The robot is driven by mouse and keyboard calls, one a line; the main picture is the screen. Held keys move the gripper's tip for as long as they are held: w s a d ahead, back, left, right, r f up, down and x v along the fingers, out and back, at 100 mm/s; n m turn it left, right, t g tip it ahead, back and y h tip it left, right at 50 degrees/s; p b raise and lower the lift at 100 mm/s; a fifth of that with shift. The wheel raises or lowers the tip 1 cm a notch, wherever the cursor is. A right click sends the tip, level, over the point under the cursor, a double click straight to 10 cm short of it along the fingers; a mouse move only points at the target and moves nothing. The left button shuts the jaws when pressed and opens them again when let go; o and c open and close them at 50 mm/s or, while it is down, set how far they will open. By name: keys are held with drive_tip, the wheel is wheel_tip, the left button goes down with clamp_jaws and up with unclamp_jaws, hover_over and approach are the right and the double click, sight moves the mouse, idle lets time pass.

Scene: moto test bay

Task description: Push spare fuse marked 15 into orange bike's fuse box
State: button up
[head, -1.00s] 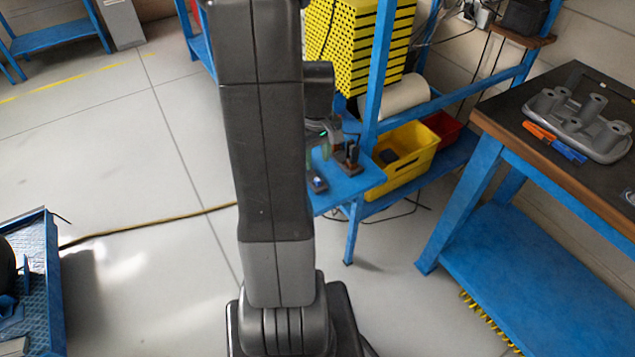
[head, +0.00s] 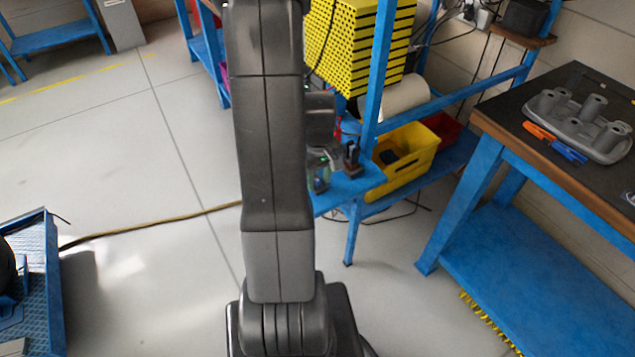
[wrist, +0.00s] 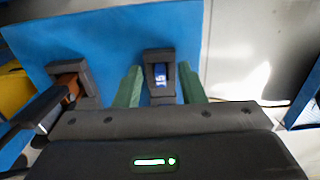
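In the wrist view, a blue fuse (wrist: 159,74) marked 15 sits upright in a dark holder (wrist: 149,57) on a blue shelf (wrist: 105,38). My gripper (wrist: 160,68) is open, with one green finger on each side of that holder. I cannot tell how high the fingertips are above the shelf. A second dark holder (wrist: 55,68) with a brown-orange piece (wrist: 69,85) stands to the left. In the head view my gripper (head: 319,170) is small and partly hidden by my arm, low at the blue shelf (head: 358,184). The orange bike and its fuse box are not in view.
A dark upright item (head: 351,157) stands on the shelf right of my gripper. A yellow bin (head: 412,165) sits behind. A workbench (head: 507,110) with a grey casting (head: 590,137) is at right. A blue platform (head: 42,275) is at lower left. Floor between is open.

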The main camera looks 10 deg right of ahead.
sight(319, 181)
clamp_jaws()
idle(0.4)
wheel_tip(319, 181, up, 10)
idle(0.5)
